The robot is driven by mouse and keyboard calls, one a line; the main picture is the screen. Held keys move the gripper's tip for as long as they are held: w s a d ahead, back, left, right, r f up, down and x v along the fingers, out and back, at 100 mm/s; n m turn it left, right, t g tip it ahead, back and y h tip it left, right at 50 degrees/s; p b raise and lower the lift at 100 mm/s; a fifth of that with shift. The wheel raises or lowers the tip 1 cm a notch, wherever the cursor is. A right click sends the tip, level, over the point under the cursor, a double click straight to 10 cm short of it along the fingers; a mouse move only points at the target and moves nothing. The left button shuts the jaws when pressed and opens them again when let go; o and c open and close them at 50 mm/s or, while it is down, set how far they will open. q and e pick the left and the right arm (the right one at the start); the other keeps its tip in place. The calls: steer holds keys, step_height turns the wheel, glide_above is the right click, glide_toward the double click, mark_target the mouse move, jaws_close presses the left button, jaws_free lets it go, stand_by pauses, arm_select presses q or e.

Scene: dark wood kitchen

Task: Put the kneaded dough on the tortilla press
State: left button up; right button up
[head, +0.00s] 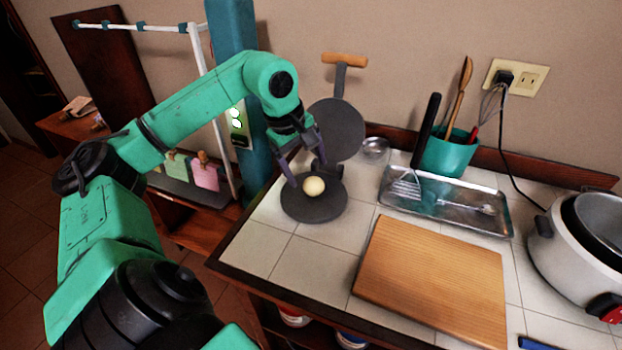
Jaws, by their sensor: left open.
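The dough (314,186) is a small pale yellow ball resting on the dark round lower plate of the tortilla press (314,207). The press stands open on the tiled counter, with its upper plate (337,130) raised and its wooden handle at the top. My left gripper (305,179) is open just above the lower plate, with its fingers around or close beside the dough; I cannot tell whether they touch it. My right gripper is not in view.
A wooden cutting board (432,280) lies right of the press. Behind it are a metal tray (450,215) with utensils, a teal utensil pot (450,156) and a small metal bowl (374,148). A rice cooker (575,250) stands at the right. A teal post (232,40) rises behind my left arm.

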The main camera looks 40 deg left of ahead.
arm_select(q)
steer(key=p+v, duration=0.1)
steer(key=v, duration=0.5)
steer(key=shift+r, duration=0.3)
